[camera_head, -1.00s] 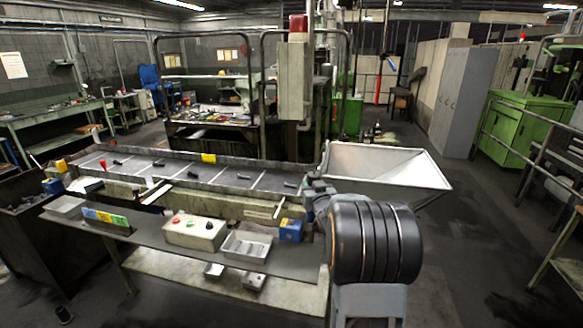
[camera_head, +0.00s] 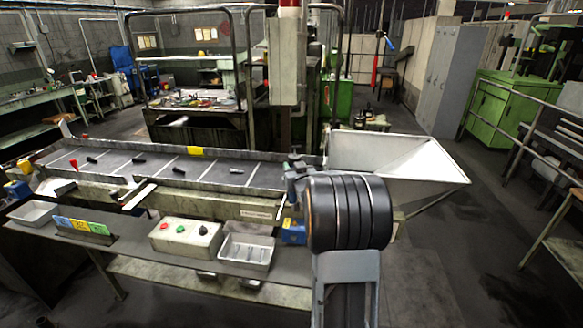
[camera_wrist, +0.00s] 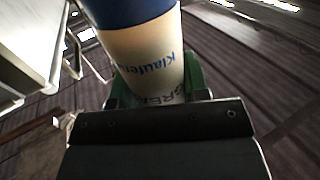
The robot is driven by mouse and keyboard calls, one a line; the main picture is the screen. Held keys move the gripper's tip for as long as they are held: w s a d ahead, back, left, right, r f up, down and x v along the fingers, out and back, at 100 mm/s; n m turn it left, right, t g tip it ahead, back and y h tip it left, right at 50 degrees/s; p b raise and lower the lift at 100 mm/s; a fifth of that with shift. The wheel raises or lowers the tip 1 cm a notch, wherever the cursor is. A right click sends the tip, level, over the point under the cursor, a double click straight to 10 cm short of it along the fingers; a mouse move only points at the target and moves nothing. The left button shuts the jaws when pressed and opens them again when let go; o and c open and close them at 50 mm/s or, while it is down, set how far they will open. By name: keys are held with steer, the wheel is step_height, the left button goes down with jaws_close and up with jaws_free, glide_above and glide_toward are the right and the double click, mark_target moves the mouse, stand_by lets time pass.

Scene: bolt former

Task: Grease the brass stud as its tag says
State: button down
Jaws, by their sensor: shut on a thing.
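My gripper (camera_wrist: 158,88) is shut on a cream grease tube (camera_wrist: 150,55) with a blue upper band and blue lettering in the wrist view. Dark lettering near the jaws is partly hidden. In the head view my gripper is mostly hidden behind my arm, near the right end of the conveyor, and the tube cannot be made out. Several dark studs (camera_head: 138,157) lie on the conveyor (camera_head: 112,165). No readable tag shows.
The bench also bears a button box (camera_head: 186,237), a rack of blue, yellow and green cards (camera_head: 82,227), a blue box (camera_head: 293,232) and an empty-looking tray (camera_head: 33,213). A white hopper (camera_head: 398,165) stands right of the conveyor. The floor at right is open.

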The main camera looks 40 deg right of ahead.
steer(key=shift+f+b, duration=0.9)
steer(key=shift+f, duration=1.25)
steer(key=shift+f+b, duration=0.25)
steer(key=shift+b, duration=0.35)
steer(key=shift+s+b, duration=0.2)
steer(key=shift+b, duration=0.25)
